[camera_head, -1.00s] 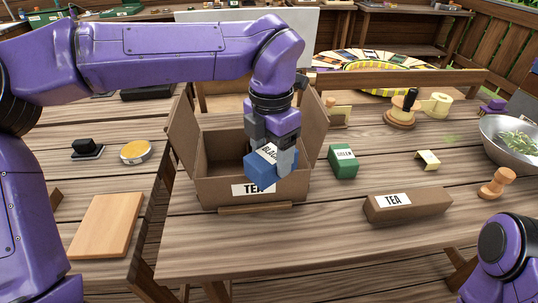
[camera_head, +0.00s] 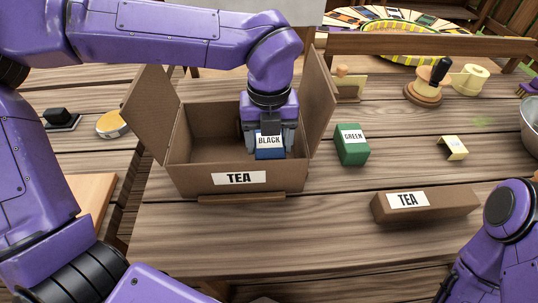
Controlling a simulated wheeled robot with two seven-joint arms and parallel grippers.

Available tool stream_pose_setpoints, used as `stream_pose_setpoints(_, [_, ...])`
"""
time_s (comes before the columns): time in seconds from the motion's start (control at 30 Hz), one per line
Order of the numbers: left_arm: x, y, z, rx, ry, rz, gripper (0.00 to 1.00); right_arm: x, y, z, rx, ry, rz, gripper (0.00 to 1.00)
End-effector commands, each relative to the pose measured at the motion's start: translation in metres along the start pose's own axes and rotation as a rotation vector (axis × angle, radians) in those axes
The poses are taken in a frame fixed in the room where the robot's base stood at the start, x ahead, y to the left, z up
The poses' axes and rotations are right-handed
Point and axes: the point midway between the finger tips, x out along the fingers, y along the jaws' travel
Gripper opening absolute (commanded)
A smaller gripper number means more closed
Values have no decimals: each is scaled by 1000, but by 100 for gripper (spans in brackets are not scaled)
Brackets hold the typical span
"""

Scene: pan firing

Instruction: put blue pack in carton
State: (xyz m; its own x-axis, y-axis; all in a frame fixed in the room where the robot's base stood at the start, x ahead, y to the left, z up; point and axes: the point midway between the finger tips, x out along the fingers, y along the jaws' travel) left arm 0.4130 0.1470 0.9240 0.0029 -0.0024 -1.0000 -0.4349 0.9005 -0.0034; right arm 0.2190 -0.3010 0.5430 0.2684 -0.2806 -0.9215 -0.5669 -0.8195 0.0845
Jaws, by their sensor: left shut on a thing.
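The blue pack (camera_head: 270,152) has a white label reading BLACK. My left gripper (camera_head: 268,140) points down and is shut on it. The open carton (camera_head: 200,180) has a white TEA label on its front wall and its flaps stand up at both sides. The pack is within the carton's opening, toward its right side and behind the front wall. I cannot tell whether the pack touches the carton floor. Part of my right arm shows at the lower right, but its gripper is out of view.
A green pack (camera_head: 352,146) stands just right of the carton. A long brown TEA box (camera_head: 425,204) lies at the front right. A wooden stamp with a black handle (camera_head: 430,84) and a tape roll (camera_head: 470,80) stand at the back right.

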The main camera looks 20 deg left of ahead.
Motion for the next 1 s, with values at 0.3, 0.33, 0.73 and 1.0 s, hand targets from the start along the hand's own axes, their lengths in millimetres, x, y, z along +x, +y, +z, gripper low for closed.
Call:
stream_pose_setpoints(0.3, [46, 1, 0, -1, 1, 0, 33, 4, 0, 2, 0, 0, 0, 43])
stream_pose_setpoints(0.33, [46, 1, 0, -1, 1, 0, 33, 4, 0, 2, 0, 0, 0, 43])
stream_pose_setpoints(0.73, [49, 1, 0, 0, 1, 0, 91, 6, -1, 2, 0, 0, 0, 43])
stream_pose_setpoints(1.0, [48, 1, 0, 0, 0, 0, 91, 5, 0, 2, 0, 0, 0, 43])
